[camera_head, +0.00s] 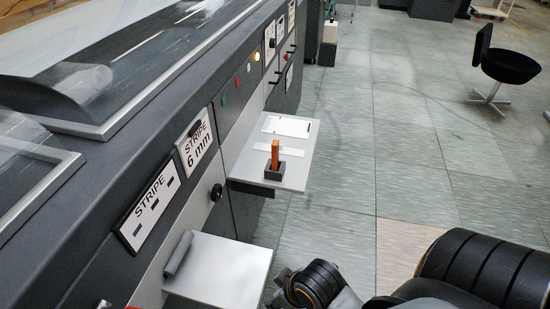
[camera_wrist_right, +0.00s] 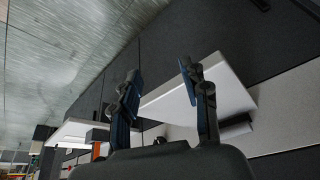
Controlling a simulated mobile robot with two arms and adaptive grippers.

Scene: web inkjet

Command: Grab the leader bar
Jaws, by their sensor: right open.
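A grey bar (camera_head: 178,253), which I take to be the leader bar, lies along the machine-side edge of the near white shelf (camera_head: 225,268). In the right wrist view a dark bar (camera_wrist_right: 236,131) shows on the shelf (camera_wrist_right: 226,92), partly behind a finger. My right gripper (camera_wrist_right: 160,70) is open with nothing between its fingers. The shelf shows behind the fingers, and the bar is off to the right of them. In the head view only parts of my right arm show at the lower right. My left gripper is in neither view.
A farther white shelf (camera_head: 240,160) holds an orange upright piece (camera_head: 275,154) in a dark block (camera_head: 275,169), with a white sheet (camera_head: 286,127). The machine front (camera_head: 100,215) with stripe signs runs along the left. Open floor (camera_head: 350,190) lies to the right; a black chair (camera_head: 508,66) stands far off.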

